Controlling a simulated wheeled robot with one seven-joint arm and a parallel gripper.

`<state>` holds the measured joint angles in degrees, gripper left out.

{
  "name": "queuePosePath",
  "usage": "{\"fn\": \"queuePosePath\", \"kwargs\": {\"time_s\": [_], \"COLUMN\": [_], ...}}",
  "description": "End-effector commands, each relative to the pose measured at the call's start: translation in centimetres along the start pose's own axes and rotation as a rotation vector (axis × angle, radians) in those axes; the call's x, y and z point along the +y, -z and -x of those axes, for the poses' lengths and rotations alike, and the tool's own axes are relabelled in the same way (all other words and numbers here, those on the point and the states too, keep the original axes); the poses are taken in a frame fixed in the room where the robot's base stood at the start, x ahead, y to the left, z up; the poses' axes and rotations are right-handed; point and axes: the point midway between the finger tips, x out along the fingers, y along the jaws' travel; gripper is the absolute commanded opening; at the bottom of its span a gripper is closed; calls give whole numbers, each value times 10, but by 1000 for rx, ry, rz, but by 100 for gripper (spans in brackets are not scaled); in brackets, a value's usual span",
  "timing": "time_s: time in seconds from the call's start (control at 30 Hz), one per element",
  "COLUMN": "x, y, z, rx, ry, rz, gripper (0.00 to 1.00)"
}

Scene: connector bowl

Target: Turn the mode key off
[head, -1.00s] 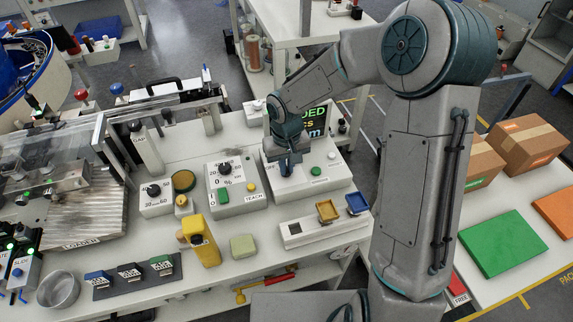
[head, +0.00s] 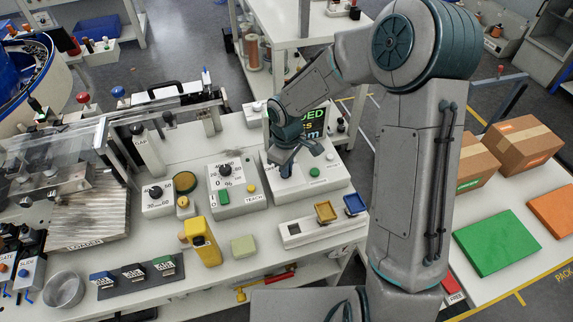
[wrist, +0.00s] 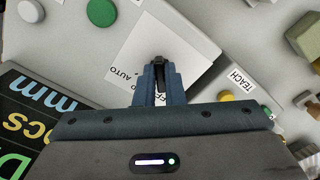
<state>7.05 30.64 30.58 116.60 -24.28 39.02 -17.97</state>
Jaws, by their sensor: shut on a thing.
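The mode key (wrist: 158,62) is a small dark piece between my fingertips in the wrist view. It stands over a white label plate on the grey control box (head: 325,187). The letters "FF" and "AUTO" show on the plate, partly covered by my fingers. My gripper (wrist: 158,75) points down at the box with its blue fingers closed on the key. In the head view my gripper (head: 286,170) stands over the left part of the box top, and its hand hides the key. The key's exact pointing direction cannot be told.
A green button (head: 314,172) and a white button (head: 330,157) sit right of the key. A display screen (head: 313,122) stands close behind. The TEACH box (head: 238,205) is to the left. A white holder with yellow and blue pieces (head: 310,231) lies in front.

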Motion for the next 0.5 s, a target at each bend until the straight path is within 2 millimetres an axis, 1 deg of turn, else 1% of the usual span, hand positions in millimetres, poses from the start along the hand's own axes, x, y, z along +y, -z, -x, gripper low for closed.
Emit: {"fn": "queuePosePath", "kwargs": {"time_s": [0.2, 0.5], "x": [1, 1], "y": [1, 1], "z": [2, 1], "rx": [3, 3], "ry": [-3, -4], "rz": [64, 85], "gripper": [0, 0]}}
